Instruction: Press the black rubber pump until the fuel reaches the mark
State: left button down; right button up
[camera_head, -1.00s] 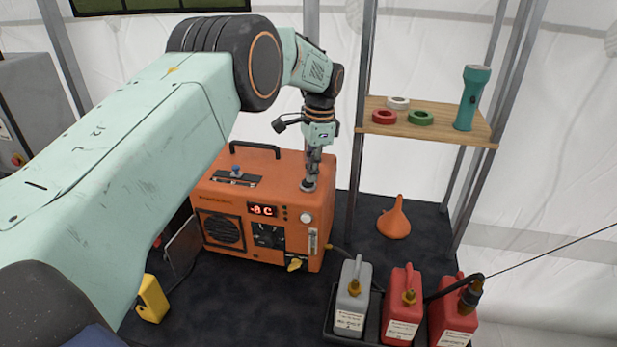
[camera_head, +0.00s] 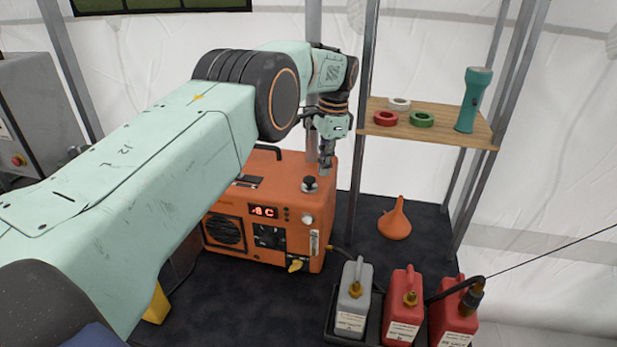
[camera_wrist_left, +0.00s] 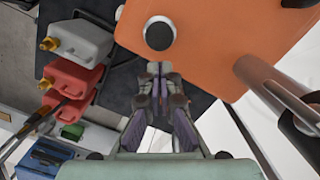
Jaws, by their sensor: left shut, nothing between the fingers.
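The orange heater (camera_head: 275,215) stands on the dark floor, its small display reading -8 C. The black rubber pump (camera_head: 310,184) sits on a light round base on the heater's top, near its right end. It also shows in the left wrist view (camera_wrist_left: 159,34). My left gripper (camera_head: 325,170) is shut and empty, just above and to the right of the pump, apart from it. In the left wrist view the closed fingertips (camera_wrist_left: 160,70) point past the heater's edge. A narrow gauge (camera_head: 314,242) is on the heater's front; its fuel level is too small to read. My right gripper is not in view.
A wooden shelf (camera_head: 450,133) on metal posts holds tape rolls and a teal flashlight (camera_head: 473,98).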

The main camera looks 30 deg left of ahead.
pick_arm(q)
notch_tip(320, 180, up, 7)
jog(key=shift+w+d+f, duration=0.15)
jog(key=shift+w+d, duration=0.2)
jog(key=shift+w+d, duration=0.1)
jog(key=shift+d, duration=0.05)
dwell(0.5)
jog(key=shift+s+a+r, duration=0.2)
jog(key=shift+s+a, duration=0.35)
jog(key=shift+a, duration=0.05)
jog(key=shift+s+a+r, duration=0.2)
jog(key=shift+s+a, duration=0.35)
jog(key=shift+a, duration=0.05)
jog(key=shift+s, duration=0.1)
